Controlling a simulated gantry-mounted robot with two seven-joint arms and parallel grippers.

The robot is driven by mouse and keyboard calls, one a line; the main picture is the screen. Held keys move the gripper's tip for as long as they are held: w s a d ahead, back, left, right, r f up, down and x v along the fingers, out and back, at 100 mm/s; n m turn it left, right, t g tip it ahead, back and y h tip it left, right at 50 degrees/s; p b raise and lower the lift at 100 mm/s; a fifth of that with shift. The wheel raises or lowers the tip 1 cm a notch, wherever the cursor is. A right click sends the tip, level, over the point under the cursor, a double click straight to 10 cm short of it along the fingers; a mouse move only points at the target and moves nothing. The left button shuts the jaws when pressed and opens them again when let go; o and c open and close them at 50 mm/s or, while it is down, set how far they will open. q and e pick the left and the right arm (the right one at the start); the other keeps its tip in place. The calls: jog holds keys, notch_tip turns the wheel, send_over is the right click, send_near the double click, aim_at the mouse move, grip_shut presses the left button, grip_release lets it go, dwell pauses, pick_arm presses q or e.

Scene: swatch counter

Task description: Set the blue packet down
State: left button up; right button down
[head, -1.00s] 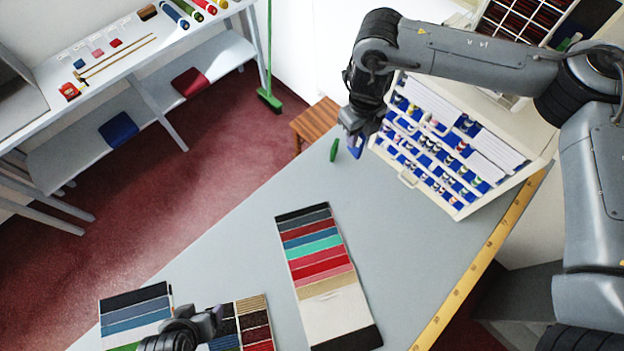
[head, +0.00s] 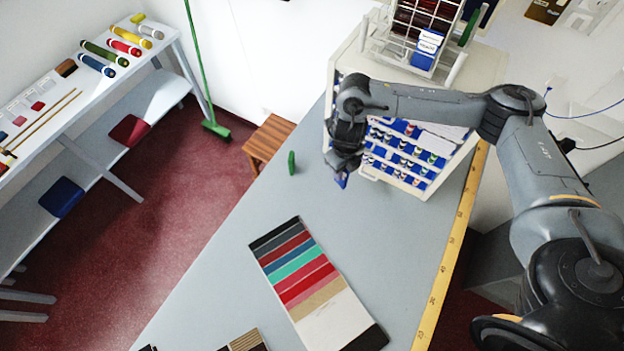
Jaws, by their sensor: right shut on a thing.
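My right gripper (head: 343,172) is shut on the blue packet (head: 342,181), which shows as a small blue patch below the fingers. Most of the packet is hidden by the gripper. It is over the grey counter (head: 235,231), just left of the drawer cabinet; I cannot tell whether it touches the counter. A small green packet (head: 291,163) stands upright on the counter to the left of the gripper. My left gripper is not in view.
The white cabinet (head: 399,187) with small blue compartments stands close to the right of the gripper. A colour swatch card (head: 328,310) lies nearer on the counter. A yellow measuring strip (head: 448,259) runs along the right edge. The counter between card and green packet is clear.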

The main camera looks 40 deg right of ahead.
jog(key=shift+w+a+f+p, duration=0.4)
jog(key=shift+w+a+f, duration=0.4)
jog(key=shift+w+f, duration=0.6)
jog(key=shift+w+a+f+p, duration=0.4)
jog(key=shift+w+a+f, duration=0.35)
jog(key=shift+w+f, duration=0.6)
jog(key=shift+w+a+f+p, duration=0.4)
jog(key=shift+w+a+f, duration=0.55)
jog(key=shift+f, duration=0.75)
jog(key=shift+w+d+f, duration=0.1)
jog(key=shift+d+f, duration=0.1)
jog(key=shift+f, duration=0.1)
jog(key=c, duration=1)
grip_release()
